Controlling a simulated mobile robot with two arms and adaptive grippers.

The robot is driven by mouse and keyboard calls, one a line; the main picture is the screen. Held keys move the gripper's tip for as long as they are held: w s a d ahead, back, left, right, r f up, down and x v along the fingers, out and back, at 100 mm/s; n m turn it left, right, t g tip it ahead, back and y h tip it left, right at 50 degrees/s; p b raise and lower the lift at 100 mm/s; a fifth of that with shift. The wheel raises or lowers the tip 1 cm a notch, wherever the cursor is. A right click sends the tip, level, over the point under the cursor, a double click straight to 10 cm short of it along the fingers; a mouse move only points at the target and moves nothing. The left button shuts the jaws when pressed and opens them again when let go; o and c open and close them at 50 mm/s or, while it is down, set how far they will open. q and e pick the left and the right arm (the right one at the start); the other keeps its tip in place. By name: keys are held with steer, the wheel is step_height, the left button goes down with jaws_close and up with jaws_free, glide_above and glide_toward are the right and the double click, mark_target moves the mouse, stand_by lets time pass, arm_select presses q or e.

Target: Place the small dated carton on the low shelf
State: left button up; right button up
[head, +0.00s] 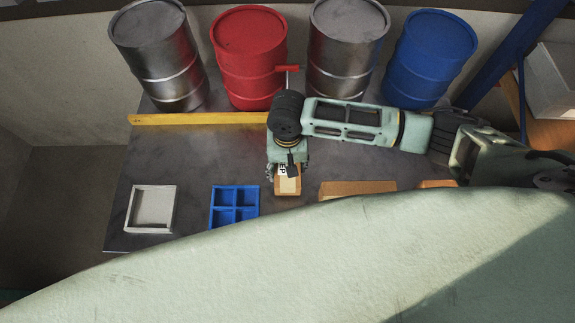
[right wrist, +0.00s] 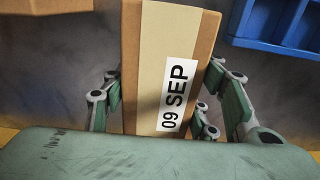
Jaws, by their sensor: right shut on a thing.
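The small dated carton (right wrist: 148,70) is brown with a tan strip and a white label reading "09 SEP" in the right wrist view. In the head view the carton (head: 288,185) shows under my right gripper, between the blue tray and a larger brown box. My right gripper (right wrist: 165,100) is shut on the carton, with a finger on each side of it. In the head view my right gripper (head: 287,170) points down over the grey table. I cannot tell whether the carton touches the table. My left gripper is not in view. I cannot make out the low shelf for certain.
A blue divided tray (head: 234,187) and a pale square tray (head: 174,210) lie to the left. Brown boxes (head: 357,187) lie to the right. A yellow bar (head: 200,119) crosses the table before several drums (head: 250,60). My own pale body hides the front.

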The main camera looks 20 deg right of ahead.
steer(key=shift+w+f, duration=0.1)
steer(key=shift+f, duration=0.7)
steer(key=shift+f, duration=0.1)
steer(key=o, duration=1.5)
